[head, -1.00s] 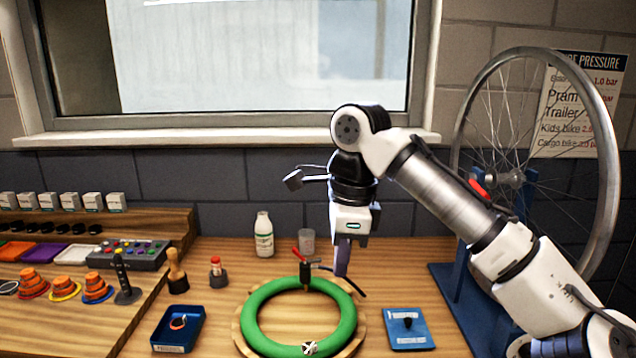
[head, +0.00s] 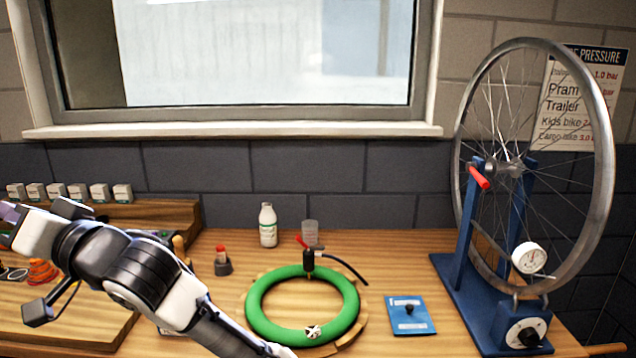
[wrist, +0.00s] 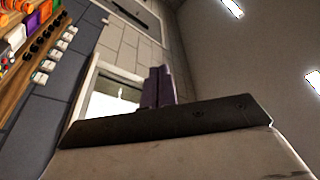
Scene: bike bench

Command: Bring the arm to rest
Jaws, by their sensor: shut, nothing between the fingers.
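My arm reaches across the lower left of the head view, folded toward the left edge. My gripper (head: 10,212) is at the far left edge there, partly cut off by the frame, above the left part of the bench. In the wrist view its two purple fingers (wrist: 158,88) are together with nothing between them. The wrist view is tilted, with wall, window and ceiling behind the fingers. My gripper touches nothing that I can see.
A green ring (head: 258,325) lies on a round wooden board, with a black and red pump head (head: 309,258) at its far side. A bottle (head: 267,226), a blue card (head: 407,316) and a wheel on a blue stand (head: 462,240) stand around. My arm hides part of the left bench.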

